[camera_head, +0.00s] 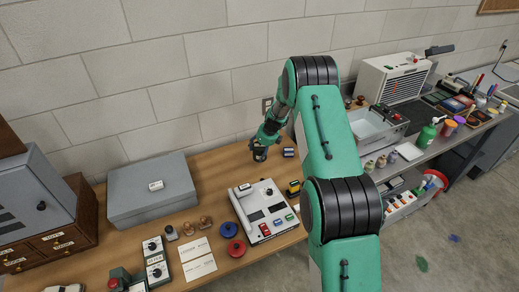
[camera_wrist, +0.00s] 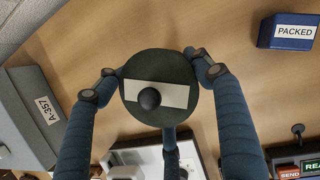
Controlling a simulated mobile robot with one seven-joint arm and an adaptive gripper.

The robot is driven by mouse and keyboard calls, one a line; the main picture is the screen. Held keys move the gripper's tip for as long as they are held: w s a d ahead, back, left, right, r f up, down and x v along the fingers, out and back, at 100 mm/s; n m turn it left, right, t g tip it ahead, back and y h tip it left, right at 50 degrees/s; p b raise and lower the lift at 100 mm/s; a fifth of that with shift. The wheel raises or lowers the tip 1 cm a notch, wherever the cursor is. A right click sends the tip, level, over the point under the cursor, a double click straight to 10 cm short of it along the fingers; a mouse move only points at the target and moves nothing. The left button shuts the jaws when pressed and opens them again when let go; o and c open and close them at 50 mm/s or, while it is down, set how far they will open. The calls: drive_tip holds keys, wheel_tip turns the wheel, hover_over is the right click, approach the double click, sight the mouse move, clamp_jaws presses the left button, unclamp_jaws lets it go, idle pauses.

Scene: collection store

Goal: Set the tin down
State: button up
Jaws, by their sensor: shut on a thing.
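The tin (camera_wrist: 160,65) shows in the wrist view as a round dark green top with a cream band and a black knob. My gripper (camera_wrist: 155,92) has its blue fingers closed around the tin's sides. In the head view my gripper (camera_head: 260,149) is low over the wooden table (camera_head: 222,165), near the wall. There the tin is small and mostly hidden by the fingers. I cannot tell whether its base touches the table.
A dark blue block labelled PACKED (camera_wrist: 287,31) stands close to the right. A grey box labelled A-357 (camera_head: 150,190) lies to the left. A white control panel (camera_head: 263,210) with coloured buttons is in front. Bare wood lies between the grey box and my gripper.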

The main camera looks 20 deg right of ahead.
sight(259, 158)
drive_tip(key=shift+w+f, duration=0.1)
drive_tip(key=shift+f, duration=0.4)
drive_tip(key=shift+f, duration=0.1)
drive_tip(key=shift+f+b, duration=0.4)
drive_tip(key=shift+f, duration=1.35)
drive_tip(key=o, duration=2)
drive_tip(key=shift+f, duration=0.25)
drive_tip(key=shift+r, duration=0.1)
drive_tip(key=p+v, duration=0.1)
drive_tip(key=v, duration=1.1)
drive_tip(key=shift+p, duration=0.35)
